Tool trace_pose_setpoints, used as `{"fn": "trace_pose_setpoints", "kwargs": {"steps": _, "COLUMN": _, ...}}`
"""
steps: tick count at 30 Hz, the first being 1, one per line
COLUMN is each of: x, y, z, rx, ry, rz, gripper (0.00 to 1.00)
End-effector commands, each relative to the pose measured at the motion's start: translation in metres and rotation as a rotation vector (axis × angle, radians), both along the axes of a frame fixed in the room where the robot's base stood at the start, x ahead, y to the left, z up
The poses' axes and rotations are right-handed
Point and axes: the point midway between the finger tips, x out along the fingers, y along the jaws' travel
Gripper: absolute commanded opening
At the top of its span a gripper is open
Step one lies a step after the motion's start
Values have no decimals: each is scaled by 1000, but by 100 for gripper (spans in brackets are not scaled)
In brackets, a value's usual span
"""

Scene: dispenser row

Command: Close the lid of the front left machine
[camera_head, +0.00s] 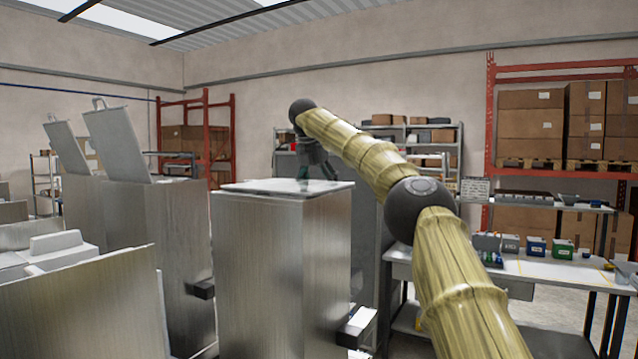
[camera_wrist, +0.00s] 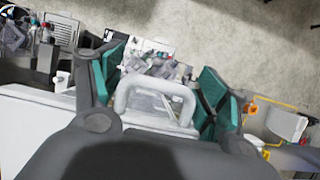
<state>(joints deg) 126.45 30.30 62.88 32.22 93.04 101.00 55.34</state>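My gripper (camera_head: 318,172) is over the nearest tall metal machine (camera_head: 282,265) in the middle of the head view. This machine's lid (camera_head: 255,187) lies about flat on its top. In the wrist view my gripper (camera_wrist: 160,88) is open, with its teal finger pads spread apart. The lid's pale loop handle (camera_wrist: 155,92) shows between them, with a gap on both sides. The handle is hard to make out in the head view. Two machines further left have raised, tilted lids, one (camera_head: 117,143) nearer and one (camera_head: 66,150) further left.
A metal panel (camera_head: 85,305) and white equipment (camera_head: 62,252) fill the lower left. A workbench (camera_head: 545,272) with small coloured boxes stands at right. Red racks with cartons (camera_head: 530,123) line the back wall. Open floor shows in the wrist view (camera_wrist: 235,35).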

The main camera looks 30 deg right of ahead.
Motion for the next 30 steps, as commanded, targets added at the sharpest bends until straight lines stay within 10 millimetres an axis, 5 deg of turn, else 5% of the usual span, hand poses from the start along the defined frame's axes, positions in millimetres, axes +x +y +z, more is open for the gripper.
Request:
{"fn": "trace_pose_setpoints", "kwargs": {"steps": 13, "x": -1, "y": 3, "z": 9, "rx": -1, "ry": -6, "rz": 1, "gripper": 82}}
{"fn": "trace_pose_setpoints", "kwargs": {"steps": 30, "x": -10, "y": 21, "z": 65, "rx": 1, "ry": -4, "rz": 0, "gripper": 82}}
